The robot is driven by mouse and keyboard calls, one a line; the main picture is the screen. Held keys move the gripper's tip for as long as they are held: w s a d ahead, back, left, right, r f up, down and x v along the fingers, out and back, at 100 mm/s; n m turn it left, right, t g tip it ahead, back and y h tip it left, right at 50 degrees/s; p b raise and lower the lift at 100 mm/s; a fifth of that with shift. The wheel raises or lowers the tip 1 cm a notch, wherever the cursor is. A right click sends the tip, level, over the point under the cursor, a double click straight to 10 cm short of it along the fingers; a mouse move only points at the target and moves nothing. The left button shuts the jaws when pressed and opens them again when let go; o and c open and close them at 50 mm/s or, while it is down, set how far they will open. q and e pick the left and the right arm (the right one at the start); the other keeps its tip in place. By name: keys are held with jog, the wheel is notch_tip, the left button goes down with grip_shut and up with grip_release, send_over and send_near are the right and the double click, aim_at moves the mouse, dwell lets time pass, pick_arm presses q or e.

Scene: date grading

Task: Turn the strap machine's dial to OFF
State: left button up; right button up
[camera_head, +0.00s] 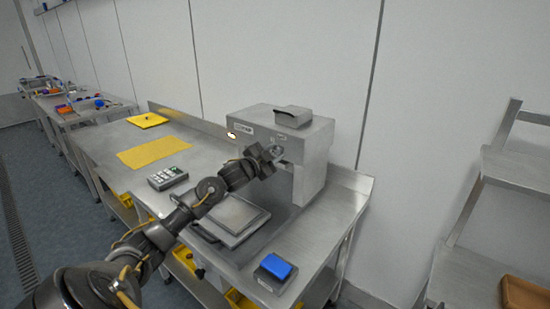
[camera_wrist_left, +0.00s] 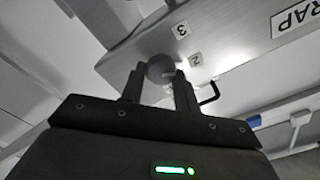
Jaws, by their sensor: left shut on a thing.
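The strap machine (camera_head: 318,150) is a grey metal box on the steel bench, with a dark raised part on top. Its front panel (camera_wrist_left: 225,45) fills the upper part of the left wrist view and bears labels "3", "2" and a cropped "RAP". A round grey dial (camera_wrist_left: 158,66) sits on this panel, between the fingertips. My left gripper (camera_head: 274,155) is at the machine's front and is shut on the dial. The fingers partly hide the dial, and no OFF label is readable. My right gripper is in neither view.
A square metal plate (camera_head: 237,215) lies below my left arm. A blue-topped block (camera_head: 275,266) stands near the bench's front corner. A keypad (camera_head: 167,178) and a yellow mat (camera_head: 153,152) lie to the left. A shelf rack (camera_head: 468,269) stands at right.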

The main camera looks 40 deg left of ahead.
pick_arm(q)
jog(key=m+b, duration=0.1)
jog(key=m, duration=0.1)
jog(key=m+b, duration=0.3)
jog(key=m, duration=0.1)
jog(key=shift+f+b, duration=0.25)
jog(key=shift+b, duration=0.05)
jog(key=m+b, duration=0.2)
jog(key=m, duration=0.1)
jog(key=shift+m+b, duration=0.35)
jog(key=shift+m, duration=0.05)
jog(key=shift+m+b, duration=1)
jog(key=shift+m, duration=0.3)
jog(key=o, duration=1)
